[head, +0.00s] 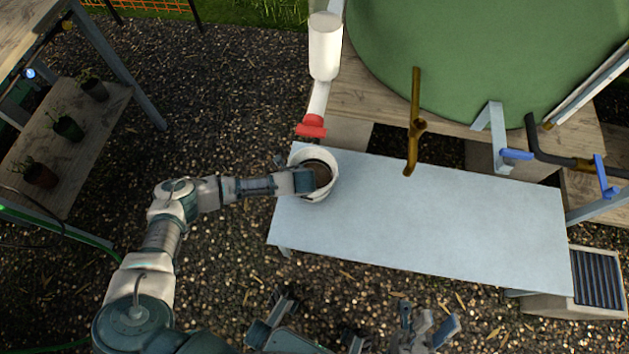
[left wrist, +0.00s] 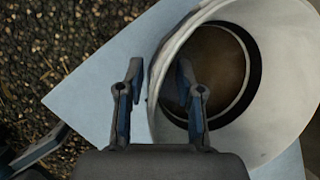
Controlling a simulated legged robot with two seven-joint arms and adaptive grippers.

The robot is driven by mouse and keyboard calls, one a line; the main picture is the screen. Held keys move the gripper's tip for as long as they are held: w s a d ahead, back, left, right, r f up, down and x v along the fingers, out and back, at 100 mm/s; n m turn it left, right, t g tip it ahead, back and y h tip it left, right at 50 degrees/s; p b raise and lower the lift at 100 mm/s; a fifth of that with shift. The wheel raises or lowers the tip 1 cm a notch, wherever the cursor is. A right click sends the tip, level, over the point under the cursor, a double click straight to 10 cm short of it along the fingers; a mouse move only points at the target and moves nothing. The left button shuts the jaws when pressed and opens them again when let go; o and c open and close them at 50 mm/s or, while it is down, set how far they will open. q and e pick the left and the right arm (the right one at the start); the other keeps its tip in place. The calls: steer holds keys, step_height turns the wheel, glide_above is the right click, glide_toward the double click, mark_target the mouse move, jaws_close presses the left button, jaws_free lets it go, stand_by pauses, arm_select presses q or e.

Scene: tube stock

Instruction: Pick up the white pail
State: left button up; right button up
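The white pail (head: 327,160) stands upright at the left end of the pale table, below the red valve. Its inside shows a brown round area; I cannot tell if that is its floor or contents. My left gripper (head: 307,179) is at the pail's rim on its near side. In the left wrist view the pail (left wrist: 285,25) fills the right side. There my left gripper (left wrist: 160,98) is open, one finger outside the rim and one over the pail's mouth, with the wall between them. My right gripper (head: 427,322) is open and empty in front of the table.
The pale table (head: 430,210) is otherwise clear. Above the pail hangs a white pipe with a red valve (head: 312,126). A brass pipe (head: 414,130) and a green tank (head: 480,60) stand behind. Potted plants (head: 68,127) sit on a shelf at left. A grated box (head: 598,280) is at right.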

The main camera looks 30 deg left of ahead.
arm_select(q)
steer(key=shift+a, duration=0.1)
jaws_close()
steer(key=shift+r, duration=0.15)
